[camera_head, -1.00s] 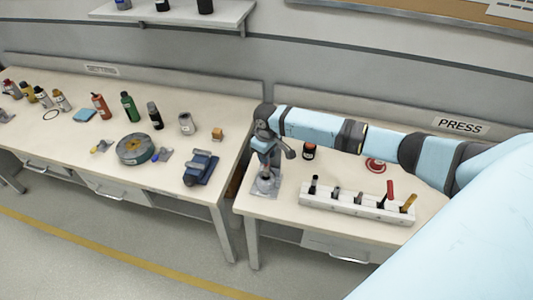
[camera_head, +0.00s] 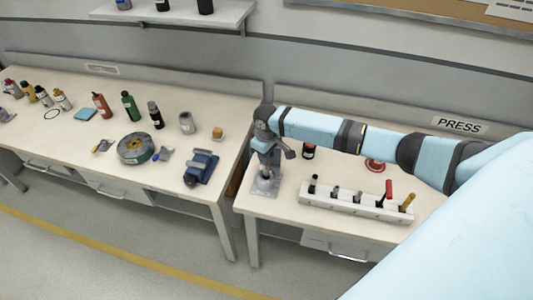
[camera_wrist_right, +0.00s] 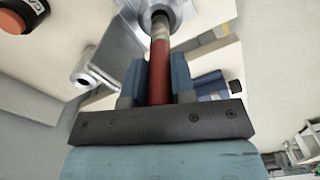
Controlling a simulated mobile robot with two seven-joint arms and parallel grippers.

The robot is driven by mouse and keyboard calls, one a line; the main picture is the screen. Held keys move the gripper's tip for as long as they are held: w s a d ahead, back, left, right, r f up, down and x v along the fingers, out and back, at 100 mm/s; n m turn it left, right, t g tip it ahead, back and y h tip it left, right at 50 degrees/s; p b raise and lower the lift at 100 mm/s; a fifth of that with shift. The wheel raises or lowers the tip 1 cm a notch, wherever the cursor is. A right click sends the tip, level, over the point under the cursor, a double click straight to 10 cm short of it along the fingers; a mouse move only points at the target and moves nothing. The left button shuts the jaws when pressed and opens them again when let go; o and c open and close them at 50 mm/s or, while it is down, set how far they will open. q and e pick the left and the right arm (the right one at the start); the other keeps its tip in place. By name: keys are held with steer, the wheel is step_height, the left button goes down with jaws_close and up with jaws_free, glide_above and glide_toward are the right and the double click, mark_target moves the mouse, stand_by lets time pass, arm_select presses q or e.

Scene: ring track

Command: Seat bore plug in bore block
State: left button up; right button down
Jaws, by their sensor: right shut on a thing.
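The bore plug (camera_wrist_right: 160,75), with a red handle and a pale metal end, is in the right wrist view. My right gripper (camera_wrist_right: 160,88) is shut on its red handle, between two blue-grey fingers. The plug's far end meets a grey ring-shaped bore of the bore block (camera_wrist_right: 176,10) at the top of that view. How deep it sits inside cannot be told. In the head view my right gripper (camera_head: 267,168) points down over the bore block's grey base plate (camera_head: 262,188), on the right table's left end. My left gripper is out of view.
A white rack (camera_head: 340,203) with several upright tools stands right of the block. A dark jar (camera_head: 309,151) and a red ring (camera_head: 375,165) lie behind it. A gap separates this table from the left bench (camera_head: 75,135), which holds bottles and a blue vise (camera_head: 201,168).

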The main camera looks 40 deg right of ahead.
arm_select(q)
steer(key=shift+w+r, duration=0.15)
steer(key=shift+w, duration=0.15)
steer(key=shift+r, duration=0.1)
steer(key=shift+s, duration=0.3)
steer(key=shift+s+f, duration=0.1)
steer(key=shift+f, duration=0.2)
arm_select(e)
steer(key=shift+f, duration=0.3)
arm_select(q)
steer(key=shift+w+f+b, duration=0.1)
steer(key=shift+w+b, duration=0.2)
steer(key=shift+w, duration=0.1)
arm_select(e)
steer(key=shift+f, duration=0.7)
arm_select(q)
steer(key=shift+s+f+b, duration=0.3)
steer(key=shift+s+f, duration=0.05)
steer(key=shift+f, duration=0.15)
arm_select(e)
steer(key=shift+f, duration=0.85)
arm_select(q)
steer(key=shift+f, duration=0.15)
arm_select(e)
steer(key=shift+f, duration=0.3)
arm_select(q)
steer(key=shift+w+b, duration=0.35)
steer(key=shift+b, duration=0.05)
arm_select(e)
steer(key=shift+f, duration=0.65)
